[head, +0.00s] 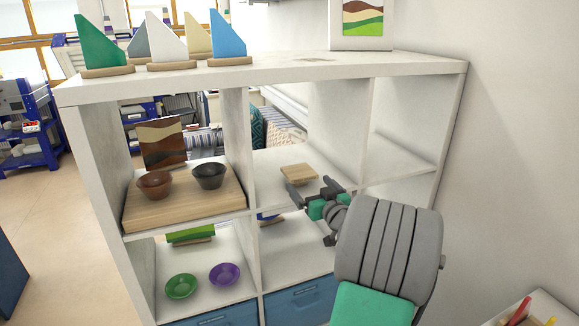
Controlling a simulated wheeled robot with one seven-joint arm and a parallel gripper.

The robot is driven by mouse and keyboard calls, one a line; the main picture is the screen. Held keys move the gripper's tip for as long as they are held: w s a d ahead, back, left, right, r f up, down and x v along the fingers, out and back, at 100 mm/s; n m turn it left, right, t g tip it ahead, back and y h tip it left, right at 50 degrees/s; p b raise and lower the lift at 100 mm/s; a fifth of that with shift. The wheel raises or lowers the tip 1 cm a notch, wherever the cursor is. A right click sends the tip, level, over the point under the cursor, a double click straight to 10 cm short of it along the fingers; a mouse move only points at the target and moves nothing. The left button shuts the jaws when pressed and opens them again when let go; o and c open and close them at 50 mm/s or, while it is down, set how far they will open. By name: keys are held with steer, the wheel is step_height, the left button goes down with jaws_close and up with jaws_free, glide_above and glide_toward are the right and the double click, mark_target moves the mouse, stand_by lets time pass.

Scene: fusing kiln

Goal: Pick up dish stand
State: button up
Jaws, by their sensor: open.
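The dish stand appears to be the small, flat, light wooden piece (299,173) on the upper shelf of the middle column. Nothing stands on it. My gripper (314,192) is open and empty at the front of that compartment, just below and right of the wooden piece in the picture. A gap shows between the fingers and the piece; whether they are level with it I cannot tell. My arm covers part of the shelf front and the compartment below.
The white shelf unit's divider (237,135) stands left of the compartment. A wooden board (190,207) left of it holds a brown bowl (154,185) and a dark bowl (209,176). Green (181,286) and purple (224,274) bowls sit below. The right upper compartment (398,165) is empty.

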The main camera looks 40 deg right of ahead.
mark_target(300, 172)
steer(key=p+x, duration=0.4)
steer(key=x, duration=0.4)
steer(key=shift+d+r, duration=0.1)
steer(key=shift+w, duration=0.2)
steer(key=shift+s+d, duration=0.1)
steer(key=c, duration=1.4)
